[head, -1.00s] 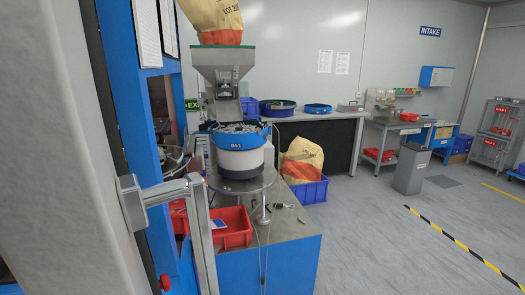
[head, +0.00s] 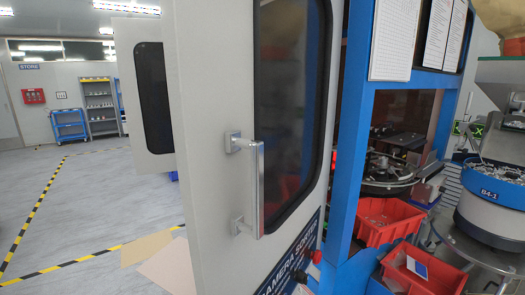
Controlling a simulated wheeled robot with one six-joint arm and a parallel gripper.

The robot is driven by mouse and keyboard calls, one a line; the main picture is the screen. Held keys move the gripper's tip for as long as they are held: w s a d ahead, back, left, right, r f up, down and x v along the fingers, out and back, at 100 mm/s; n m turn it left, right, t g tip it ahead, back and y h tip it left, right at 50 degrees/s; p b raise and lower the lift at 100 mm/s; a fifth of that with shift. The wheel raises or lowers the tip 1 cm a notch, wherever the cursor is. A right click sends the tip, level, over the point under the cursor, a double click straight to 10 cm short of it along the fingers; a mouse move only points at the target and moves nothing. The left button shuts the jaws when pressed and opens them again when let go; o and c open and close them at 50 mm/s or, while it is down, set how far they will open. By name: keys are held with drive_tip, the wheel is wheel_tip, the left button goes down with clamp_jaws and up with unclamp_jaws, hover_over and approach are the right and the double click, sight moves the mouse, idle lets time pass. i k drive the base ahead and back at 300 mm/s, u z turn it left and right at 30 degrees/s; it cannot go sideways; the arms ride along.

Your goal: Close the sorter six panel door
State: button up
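The grey-white sorter panel door (head: 222,120) fills the middle of the head view and stands open, swung out from the blue frame. It has a dark window (head: 291,100) and a silver bar handle (head: 258,188). The blue sorter cabinet (head: 352,140) stands to its right, with its opening showing a dark round turntable (head: 385,172) inside. A second grey-white panel with a dark window (head: 153,95) shows behind the door on the left. My gripper is not in view.
Red bins (head: 388,222) and a blue bowl feeder (head: 492,190) stand at the right. Brown flat sheets (head: 146,247) lie on the floor left of the door. Open grey floor (head: 90,200) with black-yellow tape extends left toward a blue cart (head: 68,124) and shelves.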

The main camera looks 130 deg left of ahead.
sight(252, 84)
drive_tip(key=u, duration=3.9)
drive_tip(key=i, duration=0.5)
drive_tip(key=k, duration=0.35)
drive_tip(key=u, duration=0.2)
